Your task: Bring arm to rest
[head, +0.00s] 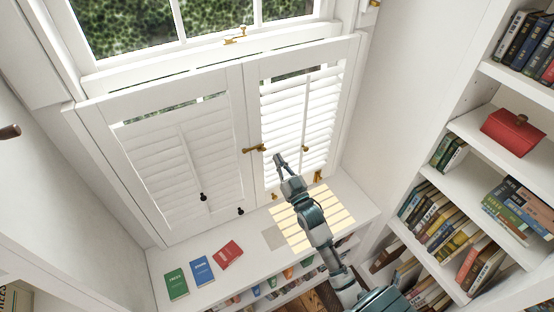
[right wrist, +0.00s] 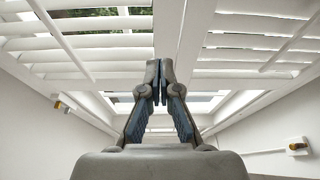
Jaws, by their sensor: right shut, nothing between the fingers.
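My right gripper (head: 280,160) is in front of the white shutters, close to the right panel (head: 318,112) and near the brass latch (head: 254,148) where the two panels meet. In the right wrist view its fingers (right wrist: 160,82) are together at the tips with nothing between them. My right arm comes up from the bottom right, over the sill. My left gripper is out of view.
The left shutter panel (head: 185,155) stands beside the right one, below the window (head: 130,25). A green book (head: 176,284), a blue book (head: 203,270) and a red book (head: 229,254) lie on the sill. A bookshelf (head: 480,135) with a red box (head: 512,132) stands at the right.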

